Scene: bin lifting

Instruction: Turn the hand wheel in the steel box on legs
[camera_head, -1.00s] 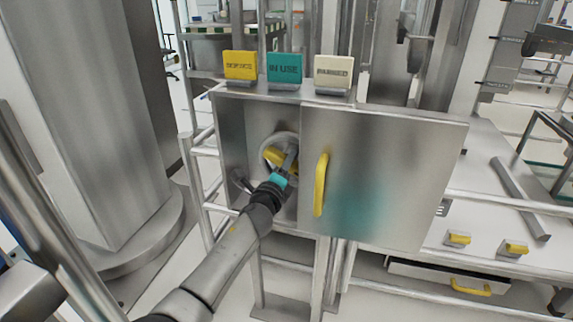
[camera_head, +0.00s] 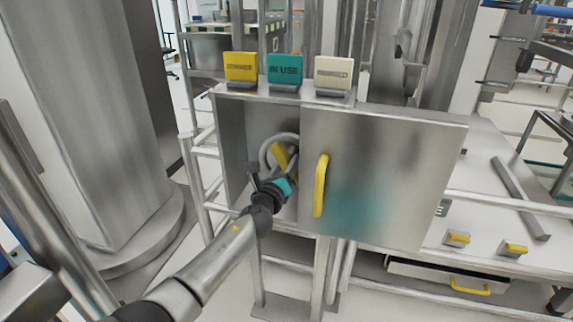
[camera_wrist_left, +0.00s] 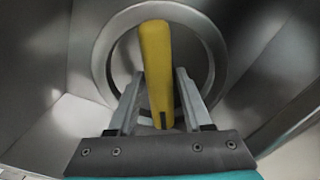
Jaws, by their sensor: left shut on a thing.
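The steel box (camera_head: 233,140) stands on legs in the middle of the head view, its left part open. The grey hand wheel (camera_head: 263,156) is inside, partly hidden by my gripper and the door panel. Its ring also shows in the left wrist view (camera_wrist_left: 101,60). A yellow bar (camera_head: 280,153) crosses the wheel; it shows nearly upright in the left wrist view (camera_wrist_left: 156,55). My left gripper (camera_head: 283,172) reaches into the opening and is shut on the yellow bar, one finger on each side (camera_wrist_left: 158,90). My right gripper is out of view.
A steel door panel (camera_head: 385,175) with a yellow handle (camera_head: 320,185) covers the box's right part, close beside my left wrist. Yellow, teal and cream signs (camera_head: 285,70) stand on top. A rail post (camera_head: 191,185) stands left of the box.

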